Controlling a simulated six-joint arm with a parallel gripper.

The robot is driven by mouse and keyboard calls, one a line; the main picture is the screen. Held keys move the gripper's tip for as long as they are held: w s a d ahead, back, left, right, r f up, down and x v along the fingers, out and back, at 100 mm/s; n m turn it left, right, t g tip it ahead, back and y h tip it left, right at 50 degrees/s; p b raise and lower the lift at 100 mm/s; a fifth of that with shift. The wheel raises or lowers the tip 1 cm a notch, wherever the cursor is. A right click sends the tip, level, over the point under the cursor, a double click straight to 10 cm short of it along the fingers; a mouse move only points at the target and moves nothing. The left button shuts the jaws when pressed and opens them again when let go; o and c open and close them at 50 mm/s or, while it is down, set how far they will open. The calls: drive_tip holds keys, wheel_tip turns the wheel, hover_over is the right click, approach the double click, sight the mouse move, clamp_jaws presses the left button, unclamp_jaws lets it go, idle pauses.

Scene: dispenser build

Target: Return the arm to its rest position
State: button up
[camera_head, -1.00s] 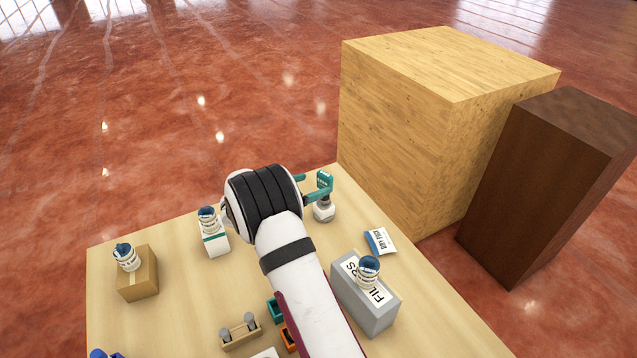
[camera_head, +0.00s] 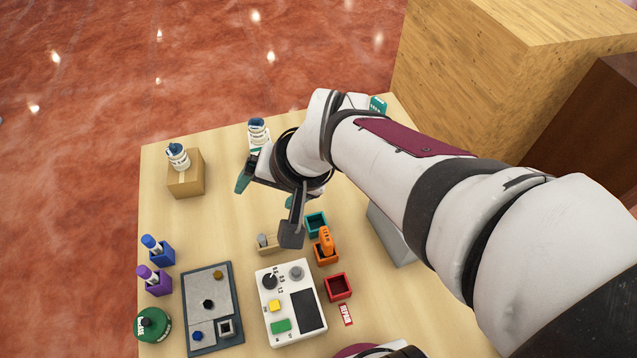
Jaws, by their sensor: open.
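My gripper (camera_head: 266,193) hangs over the middle of the table (camera_head: 205,225) with its teal fingers apart and nothing seen between them. It points down and to the left, past the far end of the white control box. My white arm comes in from the lower right and covers much of the table's right side. A teal perforated part (camera_head: 378,104) shows at the table's far right corner, apart from the gripper; whatever is under it is hidden by my arm.
A cardboard box (camera_head: 187,182) bears a small jar (camera_head: 178,157); another jar (camera_head: 257,131) stands near the far edge. Nearer are a grey tray (camera_head: 212,330), a white control box (camera_head: 288,335), a red bin (camera_head: 338,286), and blue and purple holders at left. A large wooden block (camera_head: 480,90) stands behind right.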

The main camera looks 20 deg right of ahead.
drive_tip(key=s+d+f+g+h, duration=0.1)
drive_tip(key=s+d+g, duration=0.1)
drive_tip(key=s, duration=0.6)
drive_tip(key=s+d+f+g, duration=0.1)
drive_tip(key=s+d+g, duration=0.1)
drive_tip(key=s, duration=0.6)
drive_tip(key=shift+s+f+m+g+h, duration=0.3)
drive_tip(key=shift+f+g+h, duration=0.05)
drive_tip(key=shift+g+h, duration=0.05)
